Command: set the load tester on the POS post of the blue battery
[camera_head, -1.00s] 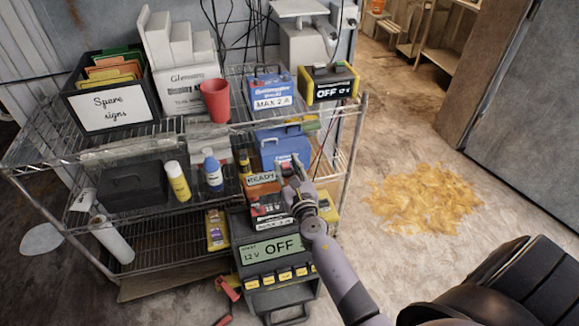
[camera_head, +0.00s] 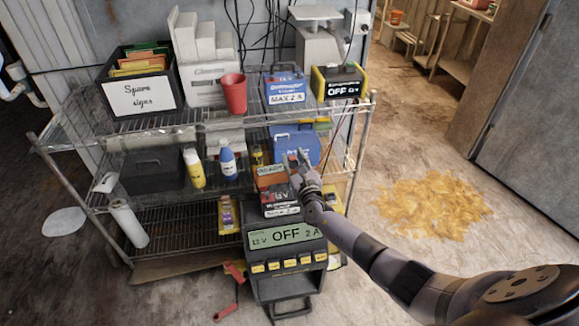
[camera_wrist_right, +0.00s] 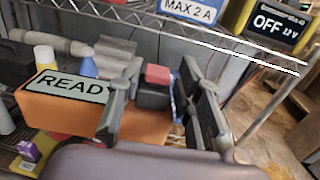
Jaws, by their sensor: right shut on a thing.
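The load tester (camera_head: 271,181) is an orange box with a pale display; in the right wrist view (camera_wrist_right: 150,126) the display reads READY. My right gripper (camera_head: 297,164) is shut on it. The wrist view shows the gripper (camera_wrist_right: 160,110) with its fingers on either side of a black block with a red top, apparently part of the tester. The blue battery (camera_head: 308,148) stands on the middle shelf, just behind the gripper, partly hidden by it. I cannot make out its POS post or whether the tester touches it. My left gripper is not in view.
A dark red-and-black 12 V battery (camera_head: 280,209) sits below the tester. A large unit reading OFF (camera_head: 284,257) stands in front. The top shelf holds a blue MAX 2 A unit (camera_head: 286,90) and a black-yellow box (camera_head: 339,83). A yellow spill (camera_head: 432,203) lies right.

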